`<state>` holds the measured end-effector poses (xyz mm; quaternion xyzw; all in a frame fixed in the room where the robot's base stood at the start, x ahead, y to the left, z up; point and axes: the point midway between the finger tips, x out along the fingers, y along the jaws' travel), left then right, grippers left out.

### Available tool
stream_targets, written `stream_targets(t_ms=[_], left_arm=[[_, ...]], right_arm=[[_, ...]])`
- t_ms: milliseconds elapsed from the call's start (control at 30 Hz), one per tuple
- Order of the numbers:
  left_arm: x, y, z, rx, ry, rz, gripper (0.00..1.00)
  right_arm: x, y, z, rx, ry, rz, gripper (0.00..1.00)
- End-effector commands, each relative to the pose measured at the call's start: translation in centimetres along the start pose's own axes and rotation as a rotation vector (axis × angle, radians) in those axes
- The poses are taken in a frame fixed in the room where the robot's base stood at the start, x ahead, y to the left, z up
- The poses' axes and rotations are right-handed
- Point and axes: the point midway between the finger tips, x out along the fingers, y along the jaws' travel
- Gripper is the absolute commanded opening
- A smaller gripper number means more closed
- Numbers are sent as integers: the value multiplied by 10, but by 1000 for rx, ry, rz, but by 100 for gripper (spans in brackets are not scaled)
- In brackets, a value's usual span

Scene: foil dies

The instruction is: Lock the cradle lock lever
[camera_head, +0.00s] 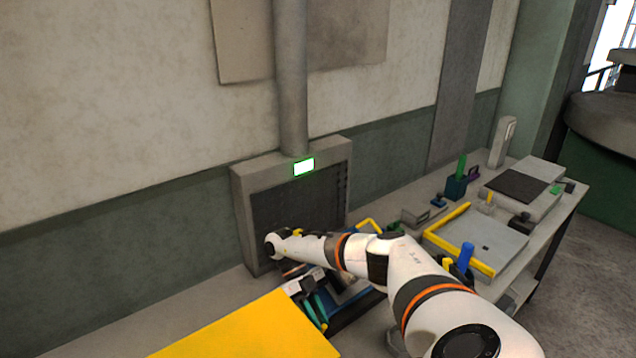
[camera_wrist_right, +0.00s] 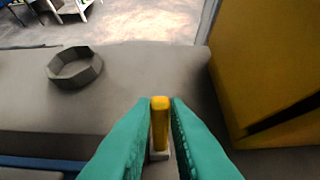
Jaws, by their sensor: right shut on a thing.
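The cradle lock lever shows in the right wrist view as a short yellow handle (camera_wrist_right: 160,120) on a pale base, upright between two teal fingers. My right gripper (camera_wrist_right: 160,108) is shut on this handle. In the head view my right gripper (camera_head: 315,311) reaches down behind the large yellow panel, in front of the grey cabinet. The lever itself cannot be made out in the head view, where the gripper and the panel hide that spot. My left gripper is not in view.
A yellow panel (camera_head: 245,331) stands close by; it also shows in the wrist view (camera_wrist_right: 262,65). A grey cabinet (camera_head: 241,205) with a lit green display stands behind. A yellow-edged plate (camera_head: 490,240) lies to the right.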

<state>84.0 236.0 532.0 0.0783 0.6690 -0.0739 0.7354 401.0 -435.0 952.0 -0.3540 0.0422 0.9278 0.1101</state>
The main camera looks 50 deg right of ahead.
Motion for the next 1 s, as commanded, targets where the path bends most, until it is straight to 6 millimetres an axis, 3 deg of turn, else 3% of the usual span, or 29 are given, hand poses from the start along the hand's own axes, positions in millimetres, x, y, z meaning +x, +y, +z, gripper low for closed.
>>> stream_targets(t_ms=[100,133,233,667,1000], left_arm=[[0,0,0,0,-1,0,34],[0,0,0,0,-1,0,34],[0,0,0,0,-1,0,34],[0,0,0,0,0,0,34],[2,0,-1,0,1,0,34]], right_arm=[[1,0,0,0,-2,0,0],[1,0,0,0,-2,1,19],[1,0,0,0,-2,0,36],[-8,-1,0,-1,0,0,36],[-55,0,-1,3,3,1,36]])
